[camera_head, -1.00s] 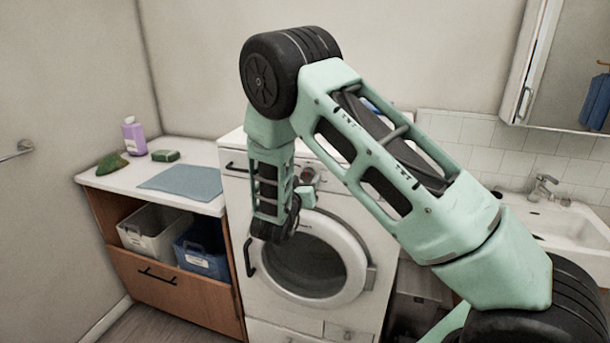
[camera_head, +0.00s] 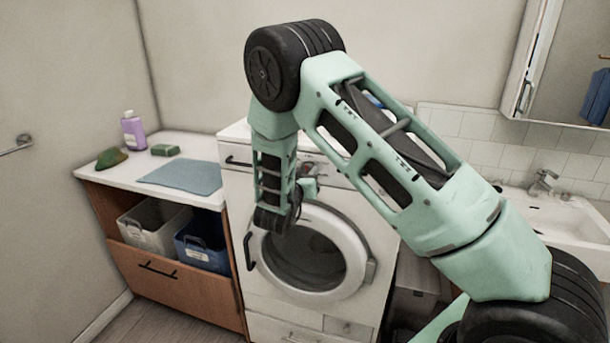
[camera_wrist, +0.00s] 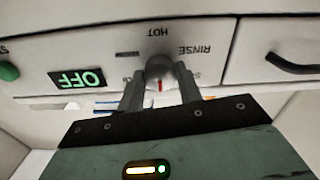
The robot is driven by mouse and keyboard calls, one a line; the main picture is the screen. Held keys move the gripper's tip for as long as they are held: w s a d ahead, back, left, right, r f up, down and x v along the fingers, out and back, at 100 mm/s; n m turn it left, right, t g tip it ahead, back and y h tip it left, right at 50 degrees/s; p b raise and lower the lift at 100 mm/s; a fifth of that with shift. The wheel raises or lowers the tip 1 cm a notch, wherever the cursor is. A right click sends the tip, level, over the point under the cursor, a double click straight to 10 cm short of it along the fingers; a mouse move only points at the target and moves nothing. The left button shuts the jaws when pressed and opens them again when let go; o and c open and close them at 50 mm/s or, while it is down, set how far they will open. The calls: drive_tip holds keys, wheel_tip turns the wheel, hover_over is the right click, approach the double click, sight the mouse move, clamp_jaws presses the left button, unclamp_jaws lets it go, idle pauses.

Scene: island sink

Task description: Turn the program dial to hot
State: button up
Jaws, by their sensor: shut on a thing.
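The grey program dial (camera_wrist: 160,72) is on the front panel of the white washing machine (camera_head: 349,213). In the wrist view the panel appears upside down. The dial's red mark points to the bottom of the picture, away from the HOT label (camera_wrist: 157,32) above it. The RINSE label (camera_wrist: 195,50) is at upper right. My gripper (camera_wrist: 160,75) is shut on the dial, one finger on each side. A green OFF display (camera_wrist: 77,79) is left of the dial. In the head view my arm partly hides the panel.
A black handle (camera_wrist: 295,62) is right of the dial in the wrist view; a green button (camera_wrist: 8,71) is far left. The round door (camera_head: 350,262) is shut below my gripper. A counter (camera_head: 108,182) with a blue cloth stands left, a sink (camera_head: 560,217) right.

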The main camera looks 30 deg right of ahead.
drive_tip(key=m+b, duration=3.5)
drive_tip(key=b, duration=1.6)
drive_tip(key=shift+f+b, duration=0.2)
drive_tip(key=shift+b, duration=0.2)
drive_tip(key=shift+r+m, duration=0.1)
drive_tip(key=shift+m, duration=0.2)
drive_tip(key=o, duration=1)
